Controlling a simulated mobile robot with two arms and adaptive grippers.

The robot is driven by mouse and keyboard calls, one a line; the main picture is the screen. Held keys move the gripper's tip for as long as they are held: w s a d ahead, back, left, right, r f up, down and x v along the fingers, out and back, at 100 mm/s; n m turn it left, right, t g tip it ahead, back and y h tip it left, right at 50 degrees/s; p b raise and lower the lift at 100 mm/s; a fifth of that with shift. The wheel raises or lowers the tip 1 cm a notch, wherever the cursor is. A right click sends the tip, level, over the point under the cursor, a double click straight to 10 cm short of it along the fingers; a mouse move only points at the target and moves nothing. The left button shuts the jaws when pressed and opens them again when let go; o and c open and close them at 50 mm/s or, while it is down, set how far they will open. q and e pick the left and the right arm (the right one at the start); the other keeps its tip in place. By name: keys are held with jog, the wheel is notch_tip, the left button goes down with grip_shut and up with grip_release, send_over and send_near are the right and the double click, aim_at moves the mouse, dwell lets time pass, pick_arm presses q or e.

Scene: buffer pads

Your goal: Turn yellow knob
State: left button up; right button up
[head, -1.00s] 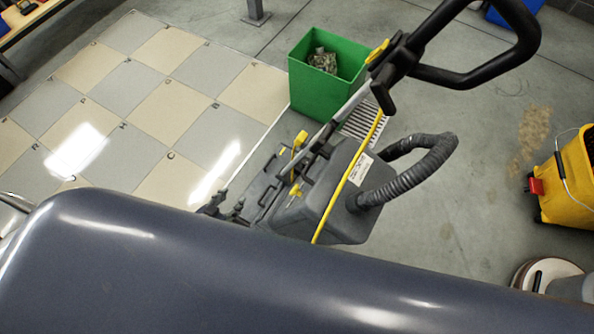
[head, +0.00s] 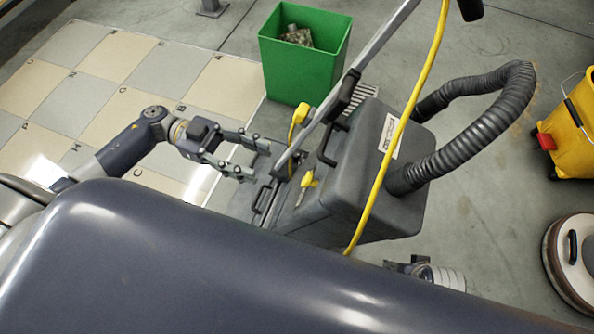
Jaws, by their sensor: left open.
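A grey floor-cleaning machine (head: 365,200) stands in the middle of the head view. Two yellow parts show on it: a small yellow knob (head: 308,180) on its near side, and a taller yellow lever (head: 298,117) farther back. I cannot tell for certain which one the task names. My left gripper (head: 260,160) is open and empty. It is left of both yellow parts, with its fingers pointing right toward the machine, apart from the small knob. Part of my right gripper (head: 402,266) shows at the bottom; its fingers are mostly hidden.
A black corrugated hose (head: 480,120) and a yellow cord (head: 415,95) run along the machine's right side. A green bin (head: 303,75) stands behind it. A yellow bucket (head: 572,140) and a round floor machine (head: 572,255) are at right. Tiled floor lies left.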

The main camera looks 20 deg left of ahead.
aim_at(305, 178)
pick_arm(q)
jog(key=d, duration=1)
jog(key=shift+s+r, duration=0.1)
jog(key=shift+s, duration=0.15)
jog(key=c, duration=1)
